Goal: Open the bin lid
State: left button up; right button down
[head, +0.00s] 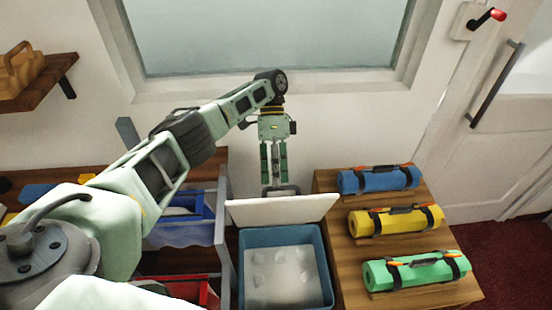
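The bin (328,268) is a blue open-topped box at the bottom middle, with a pale, lumpy inside showing. Its white lid (300,210) is tilted up at the bin's far edge, so the bin stands open. A dark handle (291,189) shows at the lid's upper edge. My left gripper (273,184) points down behind the lid, its fingertips at the handle. A gap shows between its two fingers, and I see nothing clasped there. Whether the fingertips touch the handle or lid is hidden. My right gripper is not in view.
A wooden counter (330,186) right of the bin holds blue (378,180), yellow (395,220) and green (415,270) strapped rolls. Left of the bin is a shelf unit (221,230) with a blue bin (180,232) and a red bin (190,290). A window and wall stand behind.

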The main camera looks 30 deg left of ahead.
pick_arm(q)
notch_tip(320, 180, up, 9)
jog(key=shift+s+d, duration=0.15)
dwell(0.5)
jog(key=shift+f, duration=0.1)
